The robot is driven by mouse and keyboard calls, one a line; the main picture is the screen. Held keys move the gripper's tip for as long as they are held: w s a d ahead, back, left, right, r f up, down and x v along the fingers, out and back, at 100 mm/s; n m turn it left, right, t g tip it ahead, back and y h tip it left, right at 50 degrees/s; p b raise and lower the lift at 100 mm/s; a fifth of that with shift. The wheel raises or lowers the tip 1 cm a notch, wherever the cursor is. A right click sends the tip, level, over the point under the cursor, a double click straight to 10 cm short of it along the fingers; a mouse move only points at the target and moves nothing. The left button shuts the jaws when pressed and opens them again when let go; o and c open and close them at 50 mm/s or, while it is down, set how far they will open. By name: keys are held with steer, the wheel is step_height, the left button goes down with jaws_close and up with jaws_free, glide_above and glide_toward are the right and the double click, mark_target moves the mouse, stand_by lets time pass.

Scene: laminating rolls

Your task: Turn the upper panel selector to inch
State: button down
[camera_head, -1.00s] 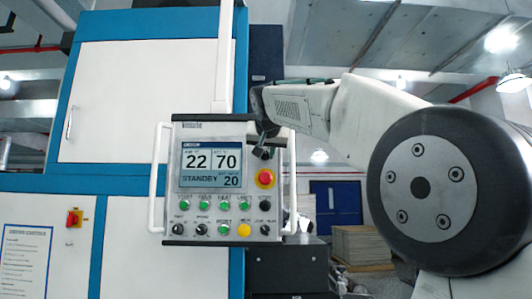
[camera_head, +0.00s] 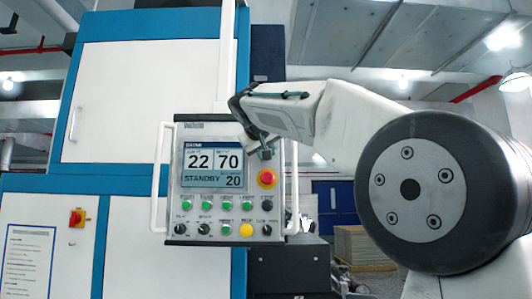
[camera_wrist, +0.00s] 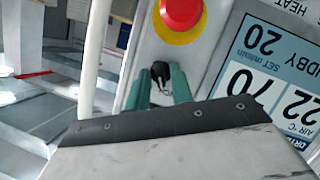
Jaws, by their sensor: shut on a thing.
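The control panel (camera_head: 181,217) hangs upright in front of the blue and white machine, its screen reading STANDBY. The upper selector (camera_wrist: 160,71), a small black knob, sits beside the red stop button in the wrist view, where the panel looks upside down. My gripper (camera_wrist: 161,86) is shut on this selector, one green fingertip on each side of it. In the head view my gripper (camera_head: 264,147) is at the panel's upper right, above the red stop button (camera_head: 267,178). The wrist partly covers that corner, and the selector's marking cannot be read.
A yellow ring surrounds the stop button (camera_wrist: 181,14), close to my fingertips. Green buttons (camera_head: 226,205) and a lower row of black selectors (camera_head: 204,229) fill the panel's lower part. White side handles (camera_head: 161,180) flank the panel. A stack of boards (camera_head: 362,247) stands behind.

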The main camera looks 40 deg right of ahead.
stand_by(0.4)
steer(key=c, duration=1.5)
jaws_free()
steer(key=v, duration=0.7)
steer(key=shift+s+a+r, duration=0.1)
steer(key=shift+s+a, duration=0.15)
